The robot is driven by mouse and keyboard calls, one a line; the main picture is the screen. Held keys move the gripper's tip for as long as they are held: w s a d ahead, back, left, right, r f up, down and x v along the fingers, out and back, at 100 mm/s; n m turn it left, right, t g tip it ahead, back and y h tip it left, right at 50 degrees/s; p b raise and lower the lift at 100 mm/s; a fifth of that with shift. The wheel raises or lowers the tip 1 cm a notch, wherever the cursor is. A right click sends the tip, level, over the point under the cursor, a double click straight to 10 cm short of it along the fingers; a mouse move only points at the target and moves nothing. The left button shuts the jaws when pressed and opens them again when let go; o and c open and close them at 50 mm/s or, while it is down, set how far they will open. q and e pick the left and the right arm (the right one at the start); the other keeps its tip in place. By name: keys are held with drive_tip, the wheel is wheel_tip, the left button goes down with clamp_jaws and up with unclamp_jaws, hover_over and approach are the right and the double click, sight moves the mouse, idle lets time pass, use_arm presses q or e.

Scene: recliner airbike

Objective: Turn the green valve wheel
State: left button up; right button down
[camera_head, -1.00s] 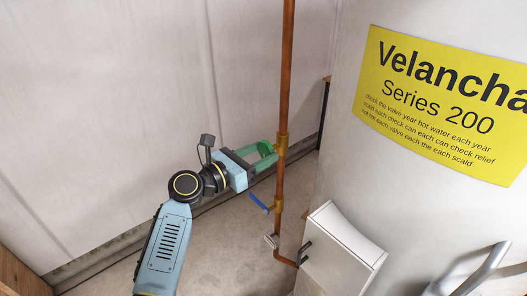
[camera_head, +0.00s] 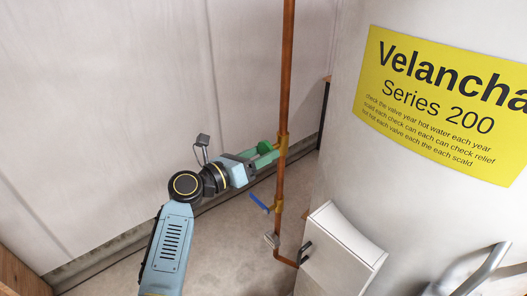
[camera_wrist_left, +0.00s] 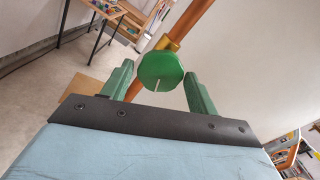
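The green valve wheel (camera_wrist_left: 161,70) is a scalloped disc with a white mark pointing down in the left wrist view. It sits on a brass fitting (camera_wrist_left: 168,44) on the copper pipe (camera_head: 286,80). My left gripper (camera_head: 267,153) is at the wheel, with its green fingers (camera_wrist_left: 201,94) standing on either side of it. A thin gap shows between the left finger and the wheel; at the right finger I cannot tell whether they touch. In the head view the fingers largely hide the wheel. My right gripper is not in view.
A blue lever (camera_head: 259,201) sits lower on the same pipe. A white box (camera_head: 338,255) stands right of the pipe's foot, beside a large white tank with a yellow label (camera_head: 445,105). A pale wall (camera_head: 110,110) is behind my arm. A table (camera_wrist_left: 105,18) shows in the wrist view.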

use_arm(q)
drive_tip(key=shift+v, duration=2.5)
